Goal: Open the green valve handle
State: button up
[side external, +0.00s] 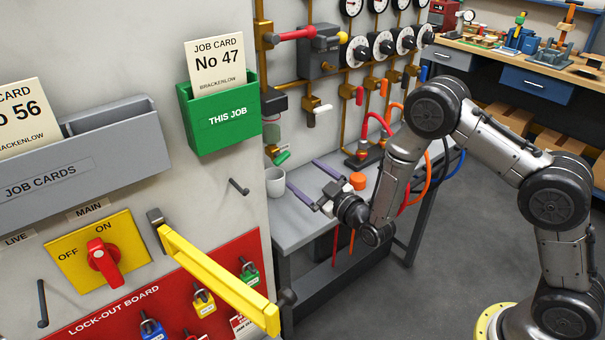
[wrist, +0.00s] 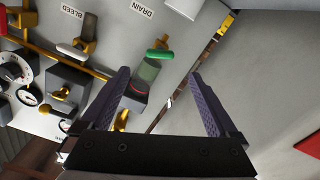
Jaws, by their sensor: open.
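The green valve handle (side external: 282,157) is a small bar low on the pipework, beside the grey post's edge in the side view. In the wrist view the green handle (wrist: 160,54) lies near the DRAIN label (wrist: 144,12), beside a greenish clear cylinder (wrist: 148,72). My gripper (side external: 304,174) is open and empty, its two purple-grey fingers pointing at the wall above the bench. In the wrist view my gripper (wrist: 159,74) has the handle between and beyond its fingertips, apparently not touching it.
A white mug (side external: 275,184) stands on the grey bench (side external: 290,233) left of my gripper. A white-handled valve (wrist: 72,50) is by the BLEED label. Dials (side external: 382,44), a red-handled valve (side external: 297,33) and hoses crowd the wall. A yellow bar (side external: 215,275) juts out in front.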

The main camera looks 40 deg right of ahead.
aim_at(284, 160)
jog(key=shift+m, duration=0.3)
jog(key=c, duration=0.4)
jog(key=shift+m, duration=0.5)
jog(key=shift+c, duration=1.3)
jog(key=shift+f+m, duration=0.15)
jog(key=shift+m, duration=0.75)
jog(key=shift+c, duration=0.5)
jog(key=w+m, duration=0.3)
jog(key=m, duration=0.2)
jog(key=w+m, duration=0.3)
jog(key=m, duration=0.1)
jog(key=w+m, duration=0.3)
jog(key=m, duration=0.2)
jog(key=shift+w+m, duration=0.1)
jog(key=shift+m, duration=0.2)
